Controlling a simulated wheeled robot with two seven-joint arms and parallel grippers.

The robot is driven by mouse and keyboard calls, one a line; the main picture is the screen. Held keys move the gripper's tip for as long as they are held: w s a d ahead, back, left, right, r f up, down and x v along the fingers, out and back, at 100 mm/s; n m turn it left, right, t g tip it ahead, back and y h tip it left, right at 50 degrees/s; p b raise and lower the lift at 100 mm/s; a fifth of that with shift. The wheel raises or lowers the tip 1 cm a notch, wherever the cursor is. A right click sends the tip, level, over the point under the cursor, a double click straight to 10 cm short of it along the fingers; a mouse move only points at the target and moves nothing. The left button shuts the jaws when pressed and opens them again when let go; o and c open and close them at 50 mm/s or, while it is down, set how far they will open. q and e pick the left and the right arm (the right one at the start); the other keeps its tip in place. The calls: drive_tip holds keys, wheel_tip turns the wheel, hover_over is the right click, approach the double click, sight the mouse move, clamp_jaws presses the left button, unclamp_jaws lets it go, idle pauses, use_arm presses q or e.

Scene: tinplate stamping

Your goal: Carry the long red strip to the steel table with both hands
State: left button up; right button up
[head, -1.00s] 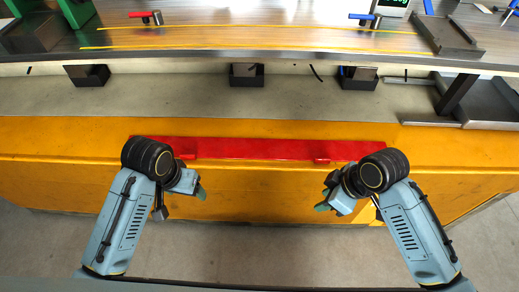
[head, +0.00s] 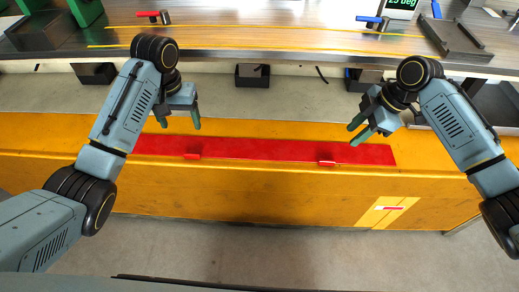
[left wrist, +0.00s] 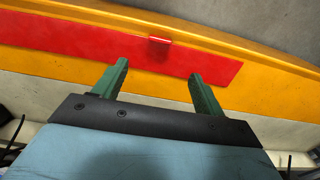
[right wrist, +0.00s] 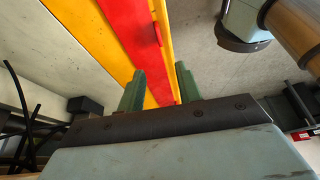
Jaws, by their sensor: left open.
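The long red strip (head: 258,150) lies along the orange beam, with two small red raised tabs on its near edge. It also shows in the left wrist view (left wrist: 60,45) and the right wrist view (right wrist: 125,25). My left gripper (head: 180,124) is open and empty, above the strip's left part. My right gripper (head: 353,135) is open, its fingers apart and empty, above and near the strip's right end. Whether either one touches the strip I cannot tell, but nothing is between the fingers. The steel table (head: 270,42) runs across the back, beyond both grippers.
Two yellow lines mark the steel tabletop. A red-handled clamp (head: 152,16) and a blue-handled clamp (head: 376,22) stand there, with a dark metal tray (head: 458,42) at right. A green machine part (head: 86,10) is back left. A grey ledge (head: 225,105) separates beam and table.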

sight(191, 153)
use_arm(q)
wheel_tip(191, 153, down, 13)
drive_tip(key=shift+f, duration=0.15)
use_arm(e)
drive_tip(key=x, duration=1.3)
drive_tip(key=shift+a+f, duration=0.1)
use_arm(q)
drive_tip(key=c, duration=0.7)
use_arm(e)
drive_tip(key=c, duration=0.7)
use_arm(q)
drive_tip(key=c, duration=0.4)
use_arm(e)
clamp_jaws()
